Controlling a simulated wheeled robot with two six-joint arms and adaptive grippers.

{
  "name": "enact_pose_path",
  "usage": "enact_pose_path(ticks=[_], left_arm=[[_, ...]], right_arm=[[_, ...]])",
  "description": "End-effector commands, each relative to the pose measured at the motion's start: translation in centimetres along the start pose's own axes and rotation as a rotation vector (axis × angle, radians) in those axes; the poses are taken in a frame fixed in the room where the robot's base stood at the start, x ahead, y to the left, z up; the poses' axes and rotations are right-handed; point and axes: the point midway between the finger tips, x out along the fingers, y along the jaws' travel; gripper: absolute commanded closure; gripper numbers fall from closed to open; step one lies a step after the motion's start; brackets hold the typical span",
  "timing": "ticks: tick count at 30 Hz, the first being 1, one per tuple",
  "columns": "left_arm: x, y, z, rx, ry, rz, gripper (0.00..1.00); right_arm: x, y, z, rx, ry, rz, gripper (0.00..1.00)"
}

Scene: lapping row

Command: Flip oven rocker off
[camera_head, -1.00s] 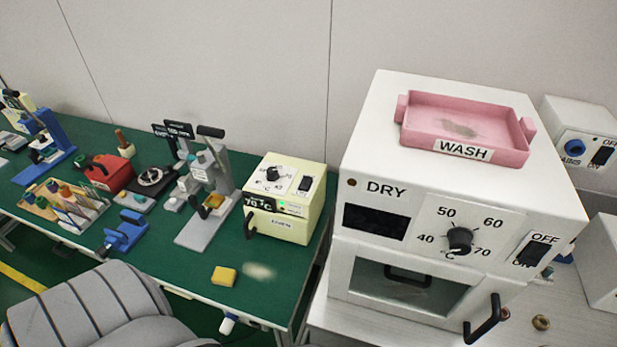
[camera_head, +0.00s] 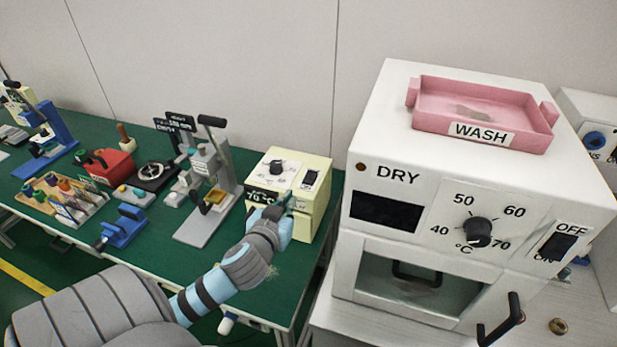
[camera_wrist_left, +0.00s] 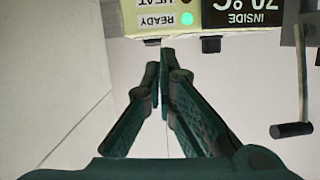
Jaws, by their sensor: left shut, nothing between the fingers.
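The small cream oven (camera_head: 322,200) stands at the right end of the green bench. Its top panel carries a black knob (camera_head: 276,167) and a black rocker (camera_head: 310,178); which way the rocker is tipped is too small to tell. My left gripper (camera_head: 286,203) is in front of the oven, below the rocker, and hides part of its front. My right gripper is out of view.
A large white DRY cabinet (camera_head: 455,180) with its own knob and rocker stands close on the right, a pink WASH tray (camera_head: 484,141) on top. A grey press (camera_head: 205,175) stands left of the oven.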

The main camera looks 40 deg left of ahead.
Motion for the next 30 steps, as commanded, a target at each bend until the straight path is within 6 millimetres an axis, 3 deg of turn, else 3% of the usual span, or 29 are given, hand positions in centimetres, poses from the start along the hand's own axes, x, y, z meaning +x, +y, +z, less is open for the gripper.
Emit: enact_pose_path(ticks=[1,3,5,17,23,30], left_arm=[[0.5,0.0,-2.2,-0.017,0.070,0.015,1.00],[0.7,0.1,-4.5,-0.044,0.140,0.036,1.00],[0.8,0.2,-5.4,-0.057,0.169,0.048,1.00],[1.3,0.2,-5.6,-0.063,0.172,0.049,1.00],[4.3,0.3,-6.1,-0.063,0.172,0.047,1.00],[9.6,0.6,-7.0,-0.065,0.171,0.047,1.00]], right_arm=[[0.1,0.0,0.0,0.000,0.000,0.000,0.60],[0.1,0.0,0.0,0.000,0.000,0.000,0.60],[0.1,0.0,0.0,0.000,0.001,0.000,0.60],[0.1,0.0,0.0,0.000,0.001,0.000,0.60],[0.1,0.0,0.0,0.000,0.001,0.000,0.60],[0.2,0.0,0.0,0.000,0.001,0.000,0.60]])
